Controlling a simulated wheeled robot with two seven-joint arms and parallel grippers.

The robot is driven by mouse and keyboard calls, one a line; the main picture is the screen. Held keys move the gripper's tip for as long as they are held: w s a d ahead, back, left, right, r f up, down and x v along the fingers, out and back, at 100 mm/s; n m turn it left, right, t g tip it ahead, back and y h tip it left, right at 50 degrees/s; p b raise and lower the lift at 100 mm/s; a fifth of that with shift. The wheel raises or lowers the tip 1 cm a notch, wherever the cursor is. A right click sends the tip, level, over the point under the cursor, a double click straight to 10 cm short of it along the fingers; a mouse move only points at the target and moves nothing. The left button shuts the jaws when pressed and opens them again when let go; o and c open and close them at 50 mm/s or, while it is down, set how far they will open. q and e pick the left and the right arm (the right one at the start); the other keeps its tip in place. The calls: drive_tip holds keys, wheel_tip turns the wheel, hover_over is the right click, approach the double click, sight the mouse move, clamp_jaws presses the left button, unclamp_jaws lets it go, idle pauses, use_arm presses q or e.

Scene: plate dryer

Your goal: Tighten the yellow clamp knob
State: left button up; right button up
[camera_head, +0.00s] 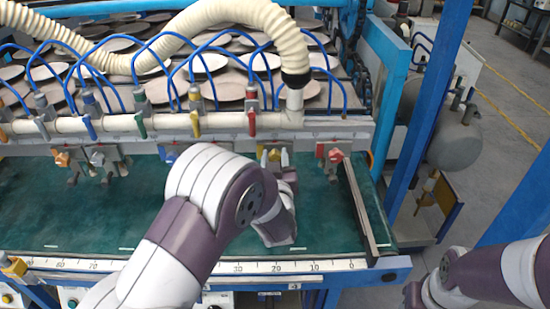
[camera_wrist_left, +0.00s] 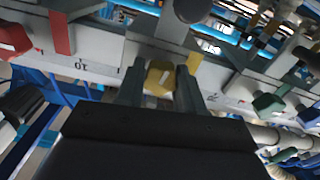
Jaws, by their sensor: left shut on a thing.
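The yellow clamp knob (camera_head: 274,155) is on the rail at the front of the dryer, left of a red knob. In the left wrist view the yellow knob (camera_wrist_left: 159,77) sits between my two dark fingers. My left gripper (camera_head: 275,160) reaches up to it from the front, and in the left wrist view my left gripper (camera_wrist_left: 160,85) is shut on it from both sides. The knob's stem and clamp are partly hidden behind the fingers. Of my right arm only links show at the lower right; its fingers are out of sight.
The red clamp knob (camera_head: 335,155) is close on the right, and an orange knob (camera_head: 62,158) is far left. A white pipe (camera_head: 150,124) with coloured valves runs above. A metal bar (camera_head: 362,205) bounds the green surface (camera_head: 110,220) at the right.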

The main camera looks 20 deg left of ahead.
use_arm(q)
drive_tip(key=m, duration=0.3)
drive_tip(key=shift+m+p, duration=0.35)
drive_tip(key=shift+m, duration=0.05)
drive_tip(key=m+p, duration=0.1)
drive_tip(key=m, duration=0.3)
drive_tip(key=shift+m, duration=0.3)
drive_tip(key=m+p, duration=0.2)
drive_tip(key=m, duration=0.2)
drive_tip(key=shift+f+m+p, duration=0.15)
drive_tip(key=shift+m+p, duration=0.45)
drive_tip(key=shift+m, duration=1.3)
drive_tip(key=o, duration=1)
drive_tip(key=shift+o, duration=0.2)
drive_tip(key=b+v, duration=0.1)
drive_tip(key=v, duration=1.1)
drive_tip(key=shift+s+d+b, duration=0.2)
drive_tip(key=shift+s+b, duration=0.2)
